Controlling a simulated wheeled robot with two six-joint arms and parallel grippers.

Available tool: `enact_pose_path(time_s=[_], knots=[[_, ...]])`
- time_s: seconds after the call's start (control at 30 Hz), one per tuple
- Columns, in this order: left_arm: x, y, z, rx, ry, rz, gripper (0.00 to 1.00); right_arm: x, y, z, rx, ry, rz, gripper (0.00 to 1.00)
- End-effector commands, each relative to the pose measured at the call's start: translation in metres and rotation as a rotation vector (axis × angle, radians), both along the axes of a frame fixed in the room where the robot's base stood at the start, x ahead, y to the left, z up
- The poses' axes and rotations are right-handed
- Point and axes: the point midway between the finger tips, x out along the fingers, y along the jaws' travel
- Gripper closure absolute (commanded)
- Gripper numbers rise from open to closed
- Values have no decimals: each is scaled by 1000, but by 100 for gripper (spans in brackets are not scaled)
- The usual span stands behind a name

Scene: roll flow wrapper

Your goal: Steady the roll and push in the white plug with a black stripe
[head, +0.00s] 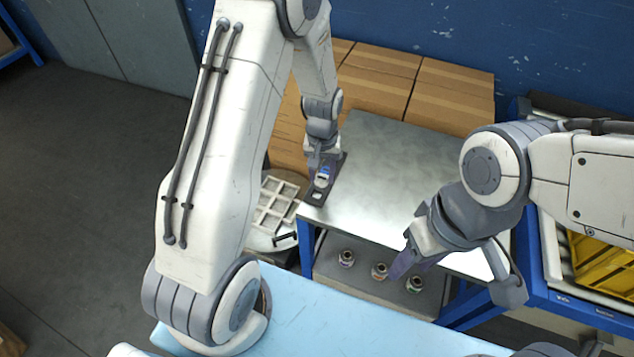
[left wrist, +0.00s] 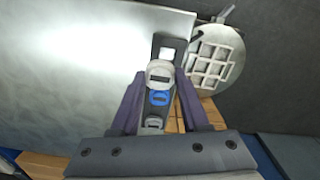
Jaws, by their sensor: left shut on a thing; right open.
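My left gripper (head: 323,172) is at the left edge of the metal table. In the left wrist view its two fingers (left wrist: 161,78) are closed on either side of a narrow dark block with white, grey and blue parts (left wrist: 158,98). A pale square (left wrist: 167,54) shows at the block's far end. My right gripper (head: 416,262) is open and empty, pointing down-left near the table's front edge, above the lower shelf.
The metal table (head: 390,170) is mostly bare. A round stand with a white lattice (head: 275,205) is at left. Cardboard boxes (head: 380,75) stand behind. A yellow crate (head: 597,262) is at right.

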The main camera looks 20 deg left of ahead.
Motion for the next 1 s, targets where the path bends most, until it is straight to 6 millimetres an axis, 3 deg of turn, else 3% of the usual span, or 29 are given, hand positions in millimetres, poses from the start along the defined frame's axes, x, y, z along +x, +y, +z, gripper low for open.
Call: enact_pose_path(time_s=[0.2,0.43,0.67,1.0], knots=[[27,-47,31,0,-3,-7,100,0,0,2,0,0,0,50],[45,-79,53,-1,-1,-4,100,0,0,3,0,0,0,50],[51,-90,60,0,1,-2,100,0,0,3,0,0,0,50],[49,-87,64,0,3,-5,100,0,0,8,0,0,0,50]])
